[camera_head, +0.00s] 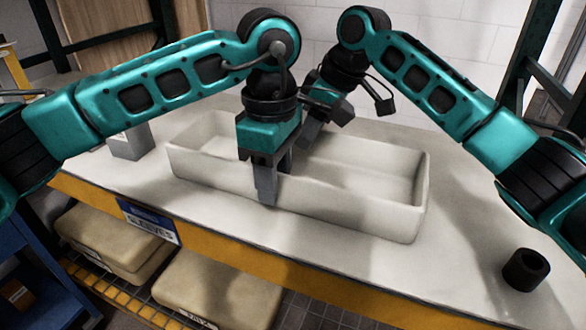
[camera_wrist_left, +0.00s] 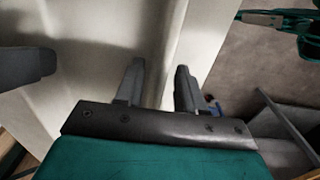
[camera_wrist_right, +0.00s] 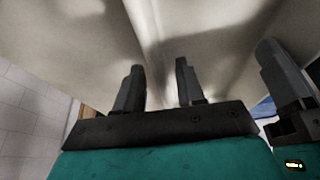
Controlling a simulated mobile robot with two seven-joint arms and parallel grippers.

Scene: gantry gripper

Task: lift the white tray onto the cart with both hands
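The white tray (camera_head: 350,205) is a long open box, empty, level on the pale bench; I see no clear gap under it. My left gripper (camera_head: 272,185) points down at its near long wall, one finger outside and the other over the inner side. In the left wrist view the tray rim (camera_wrist_left: 192,28) runs between the fingers (camera_wrist_left: 158,85). My right gripper (camera_head: 312,128) is at the far wall, partly hidden by the left arm. In the right wrist view its fingers (camera_wrist_right: 157,85) stand apart astride a wall. Whether either pair presses the wall is unclear. A blue metal frame (camera_head: 35,275), possibly the cart, is at lower left.
The bench (camera_head: 235,230) has a yellow front edge. A black cylinder (camera_head: 525,268) stands at its right front and a grey block (camera_head: 130,143) left of the tray. Beige bins (camera_head: 215,290) sit on a shelf below. A white wall is behind.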

